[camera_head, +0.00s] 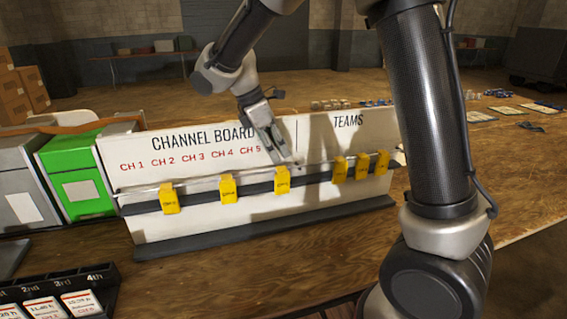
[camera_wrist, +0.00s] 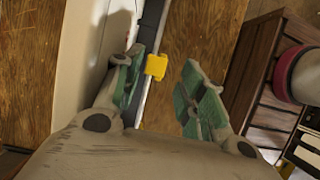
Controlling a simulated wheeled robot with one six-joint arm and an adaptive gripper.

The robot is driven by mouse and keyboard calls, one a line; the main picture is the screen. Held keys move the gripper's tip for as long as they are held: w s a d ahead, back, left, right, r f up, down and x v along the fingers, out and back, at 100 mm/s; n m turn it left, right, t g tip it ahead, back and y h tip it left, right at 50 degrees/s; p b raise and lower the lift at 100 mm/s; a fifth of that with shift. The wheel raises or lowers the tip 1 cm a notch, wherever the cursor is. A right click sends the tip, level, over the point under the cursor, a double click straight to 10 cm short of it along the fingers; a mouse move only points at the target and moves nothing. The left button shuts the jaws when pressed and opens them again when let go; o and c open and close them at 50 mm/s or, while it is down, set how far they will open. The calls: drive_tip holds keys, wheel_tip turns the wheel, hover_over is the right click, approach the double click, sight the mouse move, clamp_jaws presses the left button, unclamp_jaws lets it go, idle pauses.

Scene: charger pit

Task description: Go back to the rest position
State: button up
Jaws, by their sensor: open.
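My gripper (camera_head: 284,152) is in front of the white channel board (camera_head: 200,226), above a yellow tag (camera_head: 282,180) on the board's dark rail. In the wrist view, the two green-padded fingers of my gripper (camera_wrist: 163,84) are spread apart with nothing held between them. One yellow tag (camera_wrist: 156,66) shows beyond the fingers there, on the rail. Two more yellow tags hang further left, one (camera_head: 169,198) and another (camera_head: 228,188). Three yellow tags hang under TEAMS at the right: one (camera_head: 340,169), one (camera_head: 362,166) and one (camera_head: 382,162).
A green bin (camera_head: 80,190) and a grey bin (camera_head: 24,195) stand left of the board. A black card rack (camera_head: 60,295) is at the front left. Small items and cards (camera_head: 510,110) lie on the wooden table (camera_head: 520,185) at the right. The table front is mostly bare.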

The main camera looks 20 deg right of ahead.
drive_tip(key=v, duration=0.4)
drive_tip(key=shift+w+a+r, duration=0.15)
drive_tip(key=shift+w+r, duration=0.05)
drive_tip(key=shift+r, duration=0.15)
drive_tip(key=s+d+r+m+t+y, duration=0.1)
drive_tip(key=s+d+r+m+y, duration=0.1)
drive_tip(key=s+d+r+m, duration=0.25)
drive_tip(key=s+d+r+m+y, duration=0.1)
drive_tip(key=s+d+m, duration=0.3)
drive_tip(key=s+d, duration=0.3)
drive_tip(key=s+d+f+m+t, duration=0.1)
drive_tip(key=s+d+m+t, duration=0.1)
drive_tip(key=s+d+m, duration=0.2)
drive_tip(key=s+d+f+m+t+y, duration=0.1)
drive_tip(key=s+d+m, duration=0.3)
drive_tip(key=s, duration=0.4)
drive_tip(key=shift+s+m+t+y, duration=0.3)
drive_tip(key=shift+s+m+t, duration=0.1)
drive_tip(key=shift+m, duration=0.35)
